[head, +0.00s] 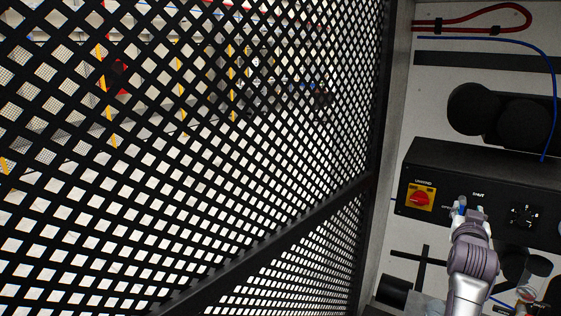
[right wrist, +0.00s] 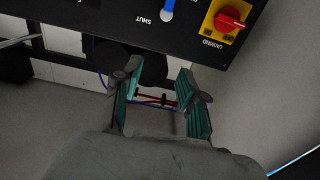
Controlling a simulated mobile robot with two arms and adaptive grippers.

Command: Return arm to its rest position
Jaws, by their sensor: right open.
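My right arm (head: 472,262) rises from the bottom right of the head view, in front of a black control box. My right gripper (head: 462,208) is at the box's front, mostly hidden behind my own wrist. In the right wrist view the gripper (right wrist: 162,100) is open with nothing between its teal fingers, below the box's lower edge and apart from the blue handle. My left gripper is not in view.
The black control box (head: 432,163) carries a red knob on a yellow plate (head: 421,198) marked UNWIND, and a blue handle (right wrist: 167,10) beside the word SHUT. A black mesh panel (head: 190,150) fills the left. Red and blue hoses (head: 480,38) run above.

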